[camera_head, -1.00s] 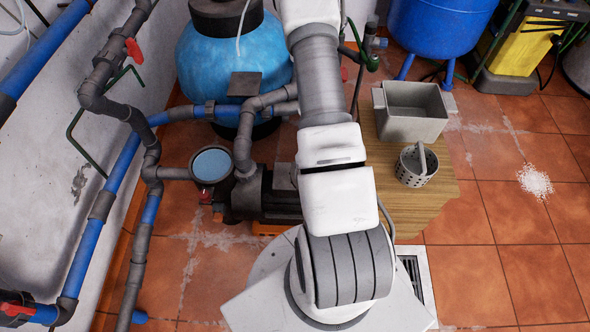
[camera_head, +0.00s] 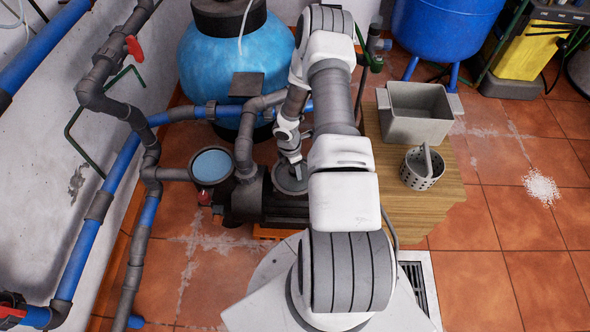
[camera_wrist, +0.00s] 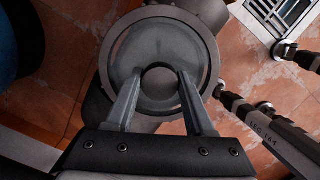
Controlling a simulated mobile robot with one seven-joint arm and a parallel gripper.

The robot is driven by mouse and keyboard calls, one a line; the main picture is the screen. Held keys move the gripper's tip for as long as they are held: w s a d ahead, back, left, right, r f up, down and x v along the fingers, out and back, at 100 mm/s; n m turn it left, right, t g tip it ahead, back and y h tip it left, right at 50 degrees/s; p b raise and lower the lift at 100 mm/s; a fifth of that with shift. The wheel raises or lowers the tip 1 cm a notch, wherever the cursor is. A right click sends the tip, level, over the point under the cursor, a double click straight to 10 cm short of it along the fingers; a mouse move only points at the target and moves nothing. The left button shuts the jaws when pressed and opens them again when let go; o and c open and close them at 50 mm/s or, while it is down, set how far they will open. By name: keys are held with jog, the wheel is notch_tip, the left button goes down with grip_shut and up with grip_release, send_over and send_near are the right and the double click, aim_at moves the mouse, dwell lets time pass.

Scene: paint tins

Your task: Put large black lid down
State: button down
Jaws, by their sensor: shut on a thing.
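The large lid (camera_head: 289,184) is a round dark grey disc in the head view, at the black pump body. My gripper (camera_head: 297,166) is directly above it, pointing down. In the wrist view the lid (camera_wrist: 196,48) faces me with a raised rim and a central knob (camera_wrist: 160,79). The fingers of my gripper (camera_wrist: 158,82) are shut on this knob from both sides. Whether the lid touches the pump below or hangs just above it, I cannot tell.
The pump's round pot (camera_head: 213,165) stands open to the left, showing light blue inside. Grey pipes (camera_head: 245,140) run close by. A wooden block (camera_head: 440,208) at right carries a grey bin (camera_head: 415,115) and a perforated basket (camera_head: 421,170).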

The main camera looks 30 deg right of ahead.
jog(key=shift+r, duration=0.1)
jog(key=shift+c, duration=1.3)
grip_release()
